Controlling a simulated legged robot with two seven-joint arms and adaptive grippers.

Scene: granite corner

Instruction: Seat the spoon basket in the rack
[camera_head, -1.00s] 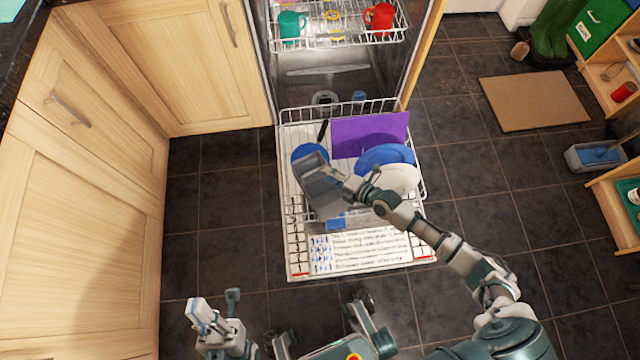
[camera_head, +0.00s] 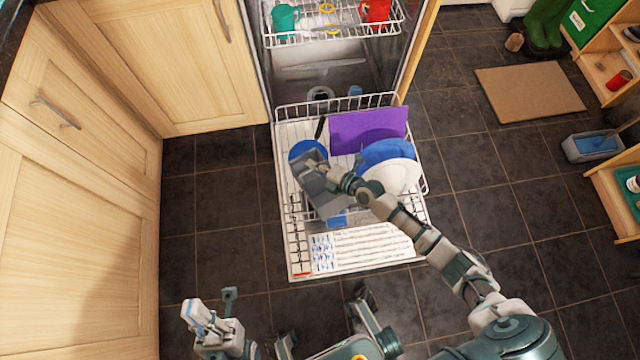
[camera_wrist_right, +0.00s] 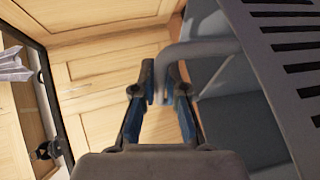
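The grey spoon basket (camera_head: 312,176) is over the left part of the pulled-out lower dishwasher rack (camera_head: 292,240) in the head view. My right gripper (camera_head: 338,182) is at its right side. In the right wrist view the gripper's blue-padded fingers (camera_wrist_right: 163,88) are closed around the basket's grey handle (camera_wrist_right: 205,50). The slotted basket wall (camera_wrist_right: 285,50) fills the right of that view. I cannot tell whether the basket's underside touches the rack. My left gripper (camera_head: 200,318) is low at the left, away from the rack; its finger gap is unclear.
In the rack are a purple board (camera_head: 368,130), a blue plate (camera_head: 388,153), a white plate (camera_head: 394,176) and a blue round item (camera_head: 306,149) behind the basket. The upper rack (camera_head: 345,30) holds cups. Wooden cabinets (camera_head: 85,200) stand left; open tiled floor (camera_head: 470,170) lies right.

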